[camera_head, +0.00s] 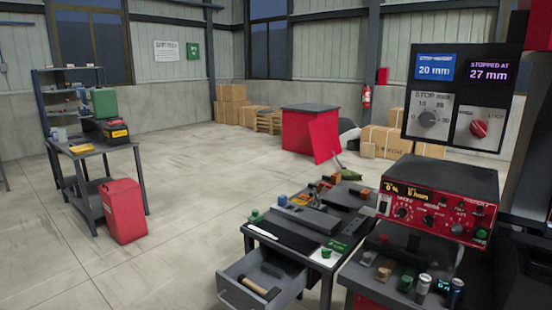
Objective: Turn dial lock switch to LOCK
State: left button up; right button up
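The dial lock switch seems to be the red round knob (478,128) on a light grey plate at the right of the dark upright panel (455,100). Small lettering flanks it, too small to read surely; which way the knob points I cannot tell. Beside it on the left is a dark dial (427,119) on a plate with scale marks. Above them a blue display (435,68) reads 20 mm and a dark display (488,73) reads 27 mm. Neither of my grippers is in view.
A red control box (437,198) with knobs stands below the panel. A workbench (308,243) with small parts and an open drawer (262,282) is left of it. A table (95,150) and red canister (122,210) stand at left. The middle floor is clear.

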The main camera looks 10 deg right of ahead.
aim_at(478, 129)
jog(key=z, duration=1.45)
